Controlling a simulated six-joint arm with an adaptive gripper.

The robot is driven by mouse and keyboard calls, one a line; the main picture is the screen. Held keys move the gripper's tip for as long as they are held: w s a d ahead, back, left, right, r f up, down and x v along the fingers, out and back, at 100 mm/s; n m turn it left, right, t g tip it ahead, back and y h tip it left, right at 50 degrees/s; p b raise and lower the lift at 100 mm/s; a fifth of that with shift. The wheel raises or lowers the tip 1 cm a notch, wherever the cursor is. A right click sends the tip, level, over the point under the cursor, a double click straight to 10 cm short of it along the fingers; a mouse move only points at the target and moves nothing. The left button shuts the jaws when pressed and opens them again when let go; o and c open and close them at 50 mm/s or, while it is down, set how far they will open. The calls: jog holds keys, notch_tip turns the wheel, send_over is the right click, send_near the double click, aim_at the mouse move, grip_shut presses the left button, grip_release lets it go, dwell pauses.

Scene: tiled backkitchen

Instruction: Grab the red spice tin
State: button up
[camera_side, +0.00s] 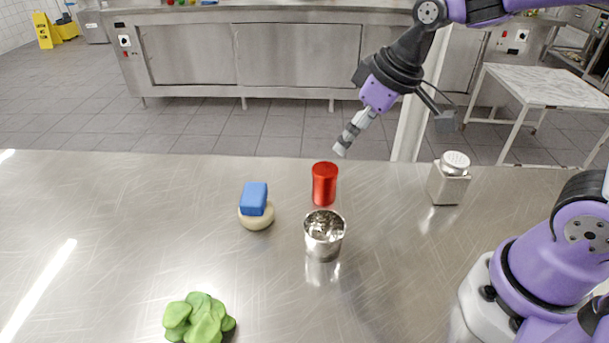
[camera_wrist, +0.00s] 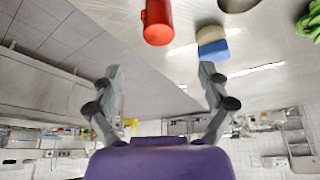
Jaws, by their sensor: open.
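The red spice tin (camera_side: 324,184) stands upright on the steel table, just behind a small metal cup. In the wrist view the tin (camera_wrist: 157,22) shows at the top, near the middle and partly cut off by the frame edge. My gripper (camera_side: 341,150) is above and behind the tin in the side view, tilted down to the left and apart from it. In the wrist view my gripper (camera_wrist: 159,72) has its two fingers spread wide with nothing between them.
The metal cup (camera_side: 324,238) stands directly in front of the tin. A blue block (camera_side: 254,197) rests on a pale round piece (camera_side: 257,219) to the left. A metal shaker (camera_side: 449,180) stands to the right. Green leaves (camera_side: 198,318) lie at the front left. The table's left side is clear.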

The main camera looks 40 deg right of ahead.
aim_at(328, 169)
jog(key=x, duration=0.6)
jog(key=shift+w+a, duration=0.15)
jog(key=shift+w, duration=0.2)
jog(key=x, duration=0.5)
jog(key=shift+d+f, duration=0.2)
jog(key=shift+f, duration=0.15)
jog(key=c, duration=1.3)
